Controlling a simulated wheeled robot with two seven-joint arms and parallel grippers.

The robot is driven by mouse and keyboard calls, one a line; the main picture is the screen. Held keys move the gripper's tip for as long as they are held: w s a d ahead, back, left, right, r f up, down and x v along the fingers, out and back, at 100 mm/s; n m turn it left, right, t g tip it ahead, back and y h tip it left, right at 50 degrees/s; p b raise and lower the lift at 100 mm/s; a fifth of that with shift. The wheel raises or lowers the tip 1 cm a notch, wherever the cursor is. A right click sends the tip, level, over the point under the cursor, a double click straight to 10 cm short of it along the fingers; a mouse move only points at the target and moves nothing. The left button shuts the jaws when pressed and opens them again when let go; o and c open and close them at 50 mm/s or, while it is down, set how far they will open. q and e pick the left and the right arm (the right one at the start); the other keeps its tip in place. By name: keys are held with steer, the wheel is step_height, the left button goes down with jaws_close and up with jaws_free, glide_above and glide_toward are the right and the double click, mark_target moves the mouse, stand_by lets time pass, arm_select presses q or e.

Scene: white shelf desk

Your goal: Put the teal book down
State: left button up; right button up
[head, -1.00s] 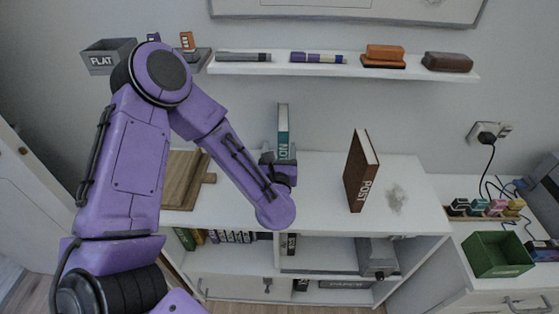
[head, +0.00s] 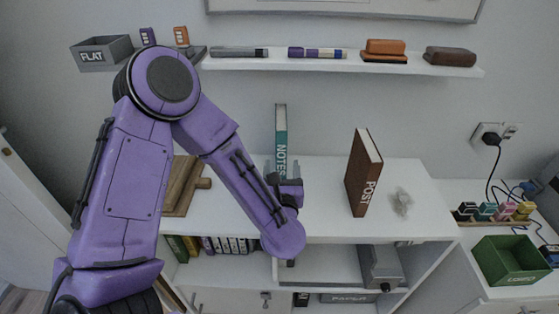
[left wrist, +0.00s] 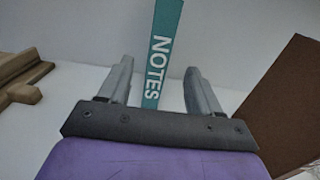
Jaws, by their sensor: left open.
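The teal book (head: 280,135), marked NOTES, stands upright on the white desk top near the wall. It also shows in the left wrist view (left wrist: 160,55), its spine facing the camera between the two fingers. My left gripper (head: 282,170) is in front of the book's lower part in the head view. In the left wrist view the left gripper (left wrist: 158,85) is open, with a gap between each finger and the spine. The book's bottom edge is partly hidden by the gripper. My right gripper is not in view.
A brown POST book (head: 363,172) stands upright to the right, with a grey patch (head: 401,203) beside it. A wooden board (head: 184,187) lies at the left. A wall shelf (head: 300,66) with markers and erasers runs above. The white desk top (head: 325,205) between the gripper and POST is clear.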

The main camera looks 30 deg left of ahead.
mark_target(281, 153)
arm_select(q)
steer(key=p+x, duration=0.2)
steer(key=x, duration=0.4)
steer(key=shift+w+a+f, duration=0.15)
steer(key=x, duration=0.1)
steer(key=p+x, duration=0.1)
steer(key=x, duration=0.1)
steer(key=p+x, duration=0.1)
steer(key=x, duration=0.1)
steer(key=shift+w+a+f, duration=0.2)
steer(key=shift+f, duration=0.15)
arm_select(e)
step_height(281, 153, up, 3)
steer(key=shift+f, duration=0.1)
arm_select(q)
jaws_close()
